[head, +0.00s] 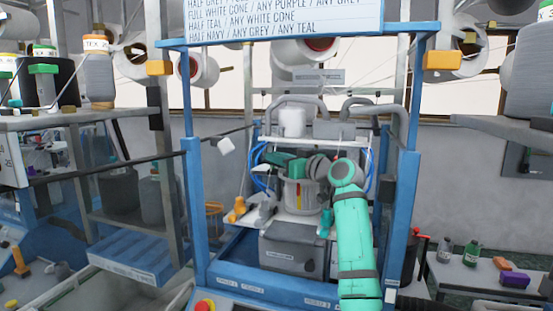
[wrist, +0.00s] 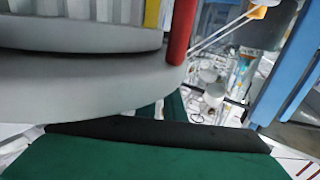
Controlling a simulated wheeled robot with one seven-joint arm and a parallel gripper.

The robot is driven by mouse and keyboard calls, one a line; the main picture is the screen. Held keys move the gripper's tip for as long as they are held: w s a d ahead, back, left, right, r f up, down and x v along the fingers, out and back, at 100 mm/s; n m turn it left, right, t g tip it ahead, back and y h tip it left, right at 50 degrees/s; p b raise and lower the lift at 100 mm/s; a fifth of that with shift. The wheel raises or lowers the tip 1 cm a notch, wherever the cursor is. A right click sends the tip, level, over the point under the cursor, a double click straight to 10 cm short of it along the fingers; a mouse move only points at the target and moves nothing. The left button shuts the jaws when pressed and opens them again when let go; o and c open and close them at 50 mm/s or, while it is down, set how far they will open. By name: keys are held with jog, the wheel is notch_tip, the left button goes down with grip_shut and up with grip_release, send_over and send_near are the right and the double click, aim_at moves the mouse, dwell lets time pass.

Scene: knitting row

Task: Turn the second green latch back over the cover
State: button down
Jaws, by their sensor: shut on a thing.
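The grey cylinder (head: 293,193) with a red and a yellow stripe stands in the middle of the machine. It fills the upper left of the wrist view (wrist: 85,80), close to my gripper. My gripper (head: 285,162), dark green, is at the upper part of the cylinder in the head view. Its dark green and black finger (wrist: 155,140) spans the bottom of the wrist view. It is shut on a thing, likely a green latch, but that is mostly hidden. A teal-green piece (head: 326,222), perhaps another latch, sits at the cylinder's lower right. I cannot make out the cover clearly.
Blue posts (head: 191,210) flank the machine; one blue post also shows in the wrist view (wrist: 284,70). Grey hoses (head: 297,101) arch behind. A grey box (head: 291,250) is below. A side table (head: 455,277) with bottles stands at the right.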

jog(key=c, duration=1.9)
grip_release()
jog(key=shift+f, duration=0.1)
jog(key=shift+o, duration=0.2)
jog(key=shift+d, duration=0.1)
jog(key=shift+r, duration=0.6)
notch_tip(320, 180, up, 2)
jog(key=shift+r, duration=0.2)
jog(key=s+r, duration=0.9)
jog(key=s, duration=0.5)
jog(key=shift+r, duration=0.25)
